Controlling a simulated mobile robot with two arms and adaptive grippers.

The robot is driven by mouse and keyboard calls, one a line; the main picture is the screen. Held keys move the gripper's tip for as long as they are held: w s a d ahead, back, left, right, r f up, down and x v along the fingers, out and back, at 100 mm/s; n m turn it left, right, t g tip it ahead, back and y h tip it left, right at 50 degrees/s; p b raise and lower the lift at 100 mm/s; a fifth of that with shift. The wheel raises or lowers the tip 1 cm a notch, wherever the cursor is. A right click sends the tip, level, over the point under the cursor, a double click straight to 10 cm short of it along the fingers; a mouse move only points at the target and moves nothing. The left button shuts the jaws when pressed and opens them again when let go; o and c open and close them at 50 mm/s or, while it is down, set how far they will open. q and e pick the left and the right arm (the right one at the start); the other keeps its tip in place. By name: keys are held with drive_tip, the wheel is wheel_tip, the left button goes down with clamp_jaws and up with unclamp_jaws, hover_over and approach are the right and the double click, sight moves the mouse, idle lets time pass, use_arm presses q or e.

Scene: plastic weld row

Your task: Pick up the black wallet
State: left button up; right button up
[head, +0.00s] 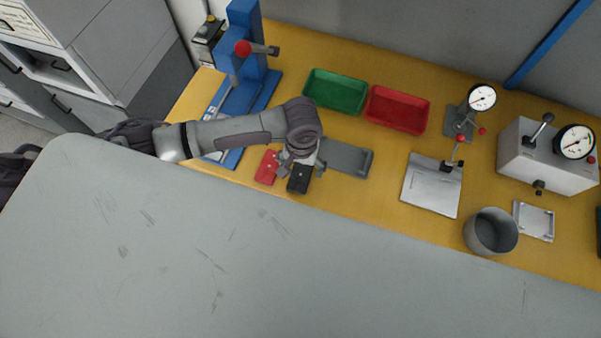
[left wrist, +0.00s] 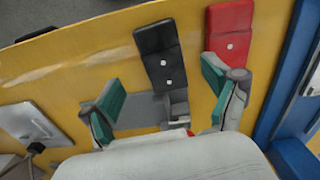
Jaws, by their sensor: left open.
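The black wallet (head: 299,180) lies on the yellow bench top, just below my left gripper (head: 302,167) in the head view. In the left wrist view the black wallet (left wrist: 160,55) has two silver snaps and lies beyond and between the fingers of the left gripper (left wrist: 160,105). That gripper is open, with its green-padded fingers apart and nothing held between them. Its height above the wallet is hard to tell. My right gripper is not in either view.
A red wallet (head: 267,167) lies close to the left of the black one. A grey flat fixture (head: 346,157) is at its right. Green (head: 335,92) and red (head: 398,109) trays stand behind, a blue press (head: 246,50) at left. A grey surface (head: 200,250) fills the foreground.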

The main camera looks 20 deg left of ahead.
sight(301, 174)
use_arm(q)
drive_tip(key=f, duration=0.3)
drive_tip(key=f+p, duration=0.1)
drive_tip(key=f, duration=0.1)
drive_tip(key=shift+w+a, duration=0.15)
drive_tip(key=shift+w, duration=0.15)
drive_tip(key=c, duration=1.2)
